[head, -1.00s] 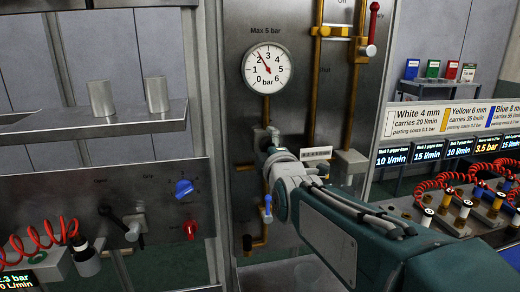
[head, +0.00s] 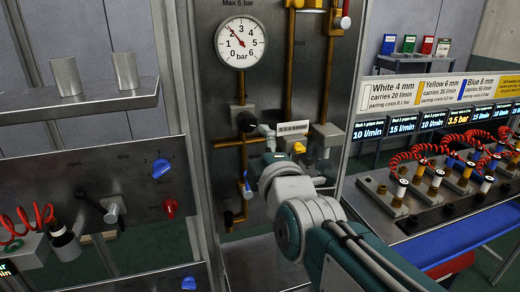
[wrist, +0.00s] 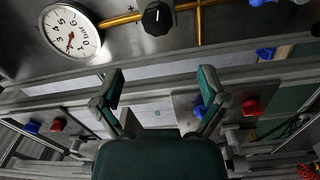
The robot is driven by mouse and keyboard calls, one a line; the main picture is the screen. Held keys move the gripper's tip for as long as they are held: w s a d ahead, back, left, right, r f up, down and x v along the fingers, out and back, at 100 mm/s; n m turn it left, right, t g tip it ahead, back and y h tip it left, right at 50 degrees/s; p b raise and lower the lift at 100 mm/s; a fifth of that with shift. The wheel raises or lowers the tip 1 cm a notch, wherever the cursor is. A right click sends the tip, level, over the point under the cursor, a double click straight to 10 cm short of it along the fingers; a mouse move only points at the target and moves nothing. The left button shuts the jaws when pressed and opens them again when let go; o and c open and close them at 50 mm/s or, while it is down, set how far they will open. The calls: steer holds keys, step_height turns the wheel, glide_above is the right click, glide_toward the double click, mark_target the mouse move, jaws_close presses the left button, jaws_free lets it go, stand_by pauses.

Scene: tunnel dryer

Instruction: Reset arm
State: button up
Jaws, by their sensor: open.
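My arm reaches up from the lower right in the head view, with its wrist in front of the metal gauge panel (head: 235,95). In the wrist view my gripper (wrist: 160,82) is open, its two green-grey fingers apart with nothing between them. In the head view the fingers are mostly hidden by my own wrist. The round pressure gauge (head: 240,42), marked 0 to 6 bar, sits above my wrist; its needle points near 2. It also shows in the wrist view (wrist: 70,30).
A shelf with two metal cups (head: 125,72) juts out at left, above a panel with a blue knob (head: 161,168) and red knob (head: 169,208). At right stands a rack of coiled red hoses (head: 405,160) under small displays. A blue lever (head: 246,186) hangs near my wrist.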

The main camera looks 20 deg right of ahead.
stand_by(0.4)
steer(key=s+f+m+g, duration=1.2)
steer(key=s+f+m, duration=0.3)
steer(key=f, duration=0.4)
steer(key=shift+s+d+m+g, duration=0.3)
steer(key=shift+m, duration=0.3)
steer(key=shift+c, duration=0.3)
stand_by(2.2)
